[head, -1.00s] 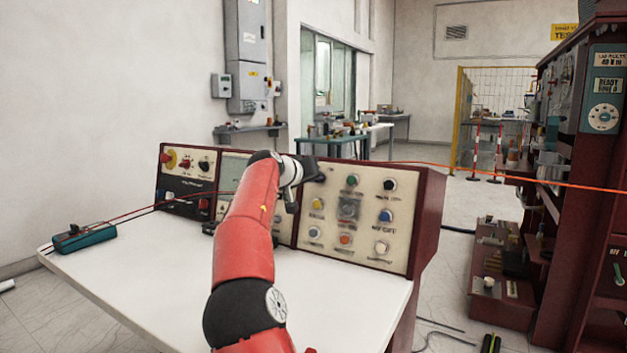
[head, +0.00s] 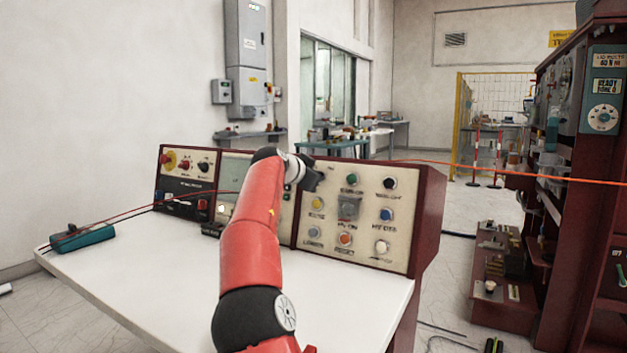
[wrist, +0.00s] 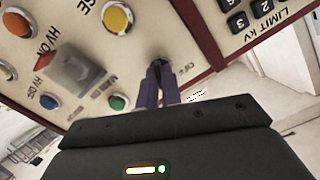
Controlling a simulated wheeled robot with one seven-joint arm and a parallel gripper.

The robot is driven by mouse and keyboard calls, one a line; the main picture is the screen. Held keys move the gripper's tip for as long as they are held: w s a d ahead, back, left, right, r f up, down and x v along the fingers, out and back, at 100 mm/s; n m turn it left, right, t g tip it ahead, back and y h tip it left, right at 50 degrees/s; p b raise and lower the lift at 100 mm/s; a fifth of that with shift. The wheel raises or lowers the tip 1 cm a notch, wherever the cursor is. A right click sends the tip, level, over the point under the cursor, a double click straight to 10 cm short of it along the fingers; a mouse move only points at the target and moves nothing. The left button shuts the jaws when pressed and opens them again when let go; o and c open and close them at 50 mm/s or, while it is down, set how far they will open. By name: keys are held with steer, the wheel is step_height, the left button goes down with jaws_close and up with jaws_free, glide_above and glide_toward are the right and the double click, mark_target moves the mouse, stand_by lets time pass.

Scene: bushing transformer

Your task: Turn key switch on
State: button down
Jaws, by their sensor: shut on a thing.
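My gripper (head: 318,177) is at the upper left corner of the right-hand panel of the red control console. In the wrist view its two dark fingers (wrist: 158,68) are close together with their tips at the panel face. They are shut on the key switch, which they mostly hide; only a small dark part shows between the tips. Printing that looks like "OFF" is beside the tips. I cannot read the key's angle.
Close by are a yellow button (wrist: 117,18), a green button (wrist: 118,102) and a clear guard (head: 348,208) over the panel's middle. A teal box (head: 83,238) with red leads lies on the white desktop (head: 150,285), which is otherwise mostly clear.

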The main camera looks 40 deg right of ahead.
steer(key=shift+f+m+b, duration=0.1)
steer(key=shift+m+b, duration=0.3)
steer(key=shift+m, duration=1.2)
steer(key=c, duration=1.6)
jaws_free()
steer(key=shift+b+v, duration=1.35)
steer(key=shift+v, duration=2.6)
steer(key=shift+s, duration=0.1)
